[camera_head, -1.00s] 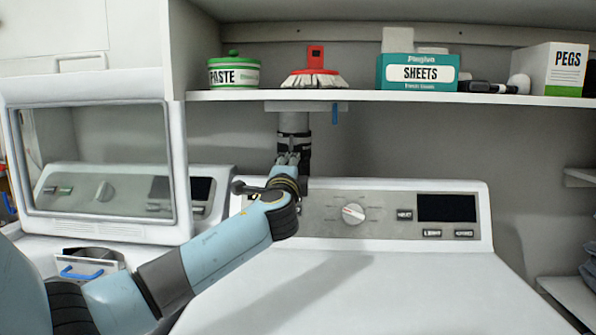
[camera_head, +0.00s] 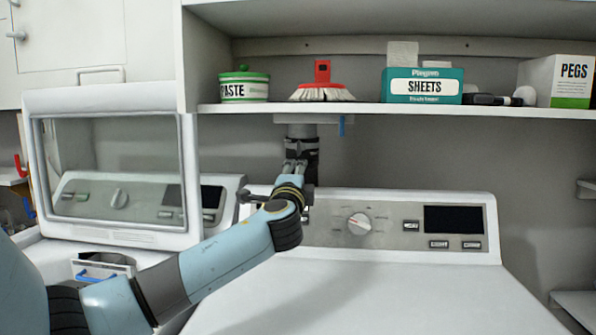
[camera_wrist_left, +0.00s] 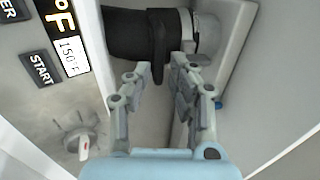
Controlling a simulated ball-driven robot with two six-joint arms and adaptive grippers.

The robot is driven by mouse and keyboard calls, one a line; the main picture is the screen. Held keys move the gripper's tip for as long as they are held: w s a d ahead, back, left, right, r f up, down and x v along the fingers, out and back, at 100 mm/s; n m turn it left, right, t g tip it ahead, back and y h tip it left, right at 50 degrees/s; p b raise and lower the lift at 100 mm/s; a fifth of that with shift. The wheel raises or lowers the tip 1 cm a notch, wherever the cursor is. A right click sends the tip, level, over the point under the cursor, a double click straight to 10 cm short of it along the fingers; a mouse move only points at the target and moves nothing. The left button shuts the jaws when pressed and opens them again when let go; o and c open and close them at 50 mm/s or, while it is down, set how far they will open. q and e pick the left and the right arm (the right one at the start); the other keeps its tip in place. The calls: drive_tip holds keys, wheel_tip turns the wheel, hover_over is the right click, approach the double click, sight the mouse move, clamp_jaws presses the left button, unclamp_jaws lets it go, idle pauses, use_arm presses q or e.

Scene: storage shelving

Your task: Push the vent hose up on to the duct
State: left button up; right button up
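The silver duct (camera_head: 300,130) hangs down under the shelf. It also shows in the wrist view (camera_wrist_left: 208,34). The black vent hose (camera_wrist_left: 130,36) meets it end to end in the wrist view, with a black band and a lighter ring at the joint; I cannot tell how far the hose overlaps the duct. My left gripper (camera_wrist_left: 161,68) is just in front of this joint, its fingers apart with a narrow black tab from the band between them. In the head view the left gripper (camera_head: 295,167) covers the lower hose. My right gripper is out of view.
The white shelf (camera_head: 400,108) above holds a paste tub (camera_head: 244,88), a red brush (camera_head: 322,85), a sheets box (camera_head: 422,87) and a pegs box (camera_head: 556,82). The washer panel (camera_head: 385,222) stands close behind my arm. The washer's white top (camera_head: 370,290) is clear.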

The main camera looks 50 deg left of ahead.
use_arm(q)
drive_tip(key=v, duration=0.9)
drive_tip(key=shift+s+d, duration=0.25)
drive_tip(key=shift+s, duration=0.05)
drive_tip(key=shift+f, duration=0.1)
